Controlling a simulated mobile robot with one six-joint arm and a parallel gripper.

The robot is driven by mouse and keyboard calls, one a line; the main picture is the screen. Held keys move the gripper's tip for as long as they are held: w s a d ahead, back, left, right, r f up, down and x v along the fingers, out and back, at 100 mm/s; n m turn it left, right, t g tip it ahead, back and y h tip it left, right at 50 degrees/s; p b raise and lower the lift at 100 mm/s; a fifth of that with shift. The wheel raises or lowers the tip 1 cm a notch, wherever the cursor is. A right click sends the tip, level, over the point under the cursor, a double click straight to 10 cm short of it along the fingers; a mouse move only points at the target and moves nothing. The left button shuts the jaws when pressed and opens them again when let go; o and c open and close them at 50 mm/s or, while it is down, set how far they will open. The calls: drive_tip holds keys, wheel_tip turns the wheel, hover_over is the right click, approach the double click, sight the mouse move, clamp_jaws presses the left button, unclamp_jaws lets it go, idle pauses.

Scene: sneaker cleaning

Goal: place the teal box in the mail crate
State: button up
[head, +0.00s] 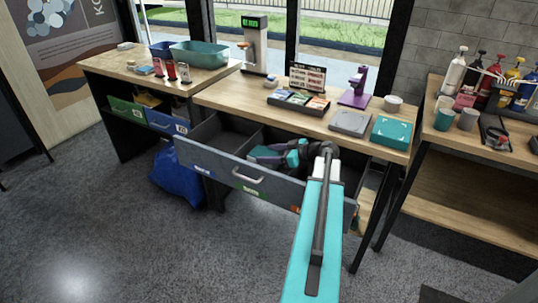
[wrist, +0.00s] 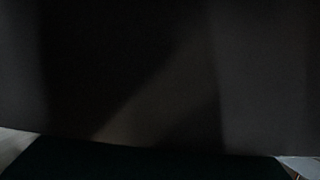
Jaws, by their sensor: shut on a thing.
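A teal box (head: 392,131) with pale corner marks lies on the right end of the middle table, beside a grey flat pad. My gripper (head: 262,154) is low inside the open dark drawer (head: 240,170) below that table, pointing left. It is shut on a dark thing (wrist: 150,163), which fills the bottom of the wrist view; shadow hides what it is. Which container is the mail crate is not clear. A green-teal bin (head: 200,54) and a blue bin (head: 161,50) stand on the left table; labelled green (head: 126,110) and blue (head: 161,121) bins sit underneath.
The drawer front and table edge surround my arm. A card tray (head: 298,102), a purple stand (head: 357,88) and a scale with a green display (head: 254,45) occupy the tabletop. A blue bag (head: 176,178) lies on the floor. The floor at front left is clear.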

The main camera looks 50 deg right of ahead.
drive_tip(key=shift+f, duration=0.1)
drive_tip(key=o, duration=1.2)
drive_tip(key=v, duration=1.2)
drive_tip(key=shift+b, duration=0.4)
